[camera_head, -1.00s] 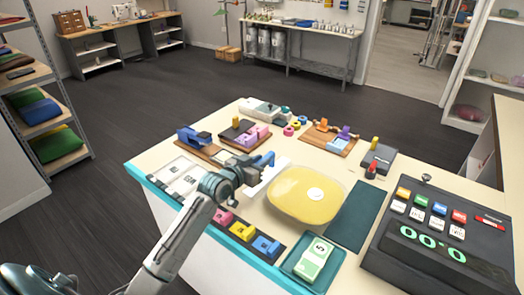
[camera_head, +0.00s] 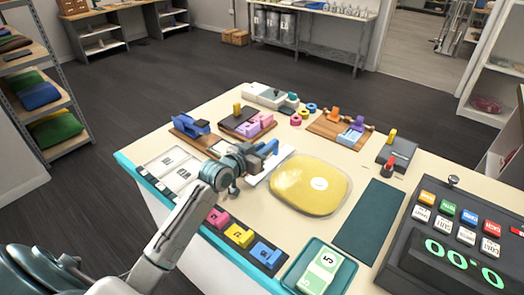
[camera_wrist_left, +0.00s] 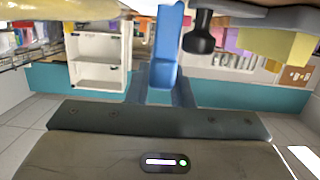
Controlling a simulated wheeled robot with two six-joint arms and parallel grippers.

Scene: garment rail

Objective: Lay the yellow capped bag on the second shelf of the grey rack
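The yellow capped bag (camera_head: 312,196), a rounded flat pouch with a white round cap, lies on the cream table top. My right gripper is out of view.
A dark console (camera_head: 425,258) with coloured buttons stands at the table's right. A green mat (camera_head: 368,222) and a tray with a green-white block (camera_head: 322,270) lie beside the bag. Several small fixtures line the far side. Dark floor (camera_head: 130,85) is clear between table and rack.

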